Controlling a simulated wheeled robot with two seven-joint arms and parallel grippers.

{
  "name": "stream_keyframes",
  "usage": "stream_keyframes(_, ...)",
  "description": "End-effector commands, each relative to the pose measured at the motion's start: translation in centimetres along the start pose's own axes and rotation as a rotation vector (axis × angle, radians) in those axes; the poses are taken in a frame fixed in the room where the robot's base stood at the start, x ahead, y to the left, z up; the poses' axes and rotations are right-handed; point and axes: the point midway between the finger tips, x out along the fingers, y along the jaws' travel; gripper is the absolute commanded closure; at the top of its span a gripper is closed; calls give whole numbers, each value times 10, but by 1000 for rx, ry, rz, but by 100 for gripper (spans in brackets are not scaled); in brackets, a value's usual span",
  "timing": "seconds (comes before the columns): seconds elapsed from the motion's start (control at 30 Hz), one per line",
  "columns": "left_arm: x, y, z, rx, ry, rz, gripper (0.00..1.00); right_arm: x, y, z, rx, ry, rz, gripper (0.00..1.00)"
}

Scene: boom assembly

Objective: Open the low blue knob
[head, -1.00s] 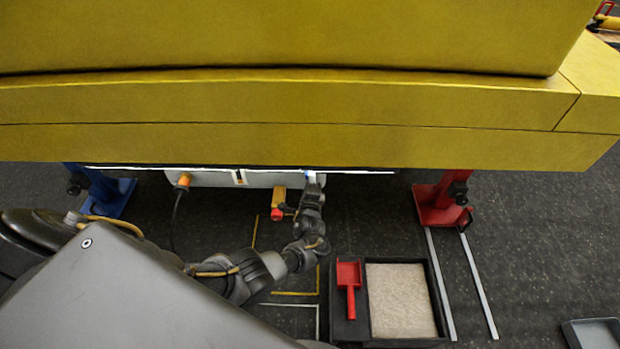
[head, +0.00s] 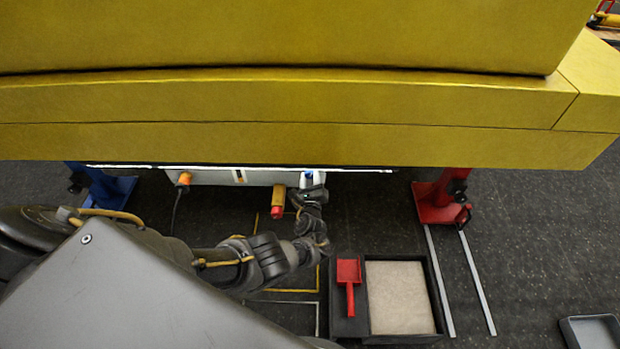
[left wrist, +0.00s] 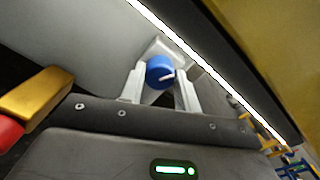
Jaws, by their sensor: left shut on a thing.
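The blue knob (left wrist: 160,72) sits on a pale mount on the underside panel, with a white mark on its face. In the left wrist view my left gripper (left wrist: 160,88) has its two pale fingers on either side of the knob, shut on it. In the head view the left gripper (head: 311,181) reaches under the yellow boom to the white panel, and a bit of the blue knob (head: 307,175) shows there. My right gripper is not in view.
The yellow boom (head: 300,145) overhangs the panel (head: 213,177). A yellow-and-red part (head: 278,200) is just left of the gripper; an orange connector (head: 184,179) is farther left. Blue (head: 112,192) and red (head: 437,203) stands flank it. A tray with a red scoop (head: 348,285) lies below.

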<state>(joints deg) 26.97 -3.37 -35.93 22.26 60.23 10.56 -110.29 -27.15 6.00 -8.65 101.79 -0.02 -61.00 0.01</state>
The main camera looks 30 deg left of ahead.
Motion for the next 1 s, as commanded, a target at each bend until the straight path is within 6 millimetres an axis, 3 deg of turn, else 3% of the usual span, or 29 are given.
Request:
stream_keyframes(0.4,0,-2,-1,160,-2,-4,91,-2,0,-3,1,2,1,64)
stream_keyframes(0.9,0,-2,-1,178,-3,-4,91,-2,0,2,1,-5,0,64)
stream_keyframes(0.93,0,-2,-1,177,-3,-4,67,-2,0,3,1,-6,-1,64)
stream_keyframes(1.0,0,-2,-1,177,-3,-4,58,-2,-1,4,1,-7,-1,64)
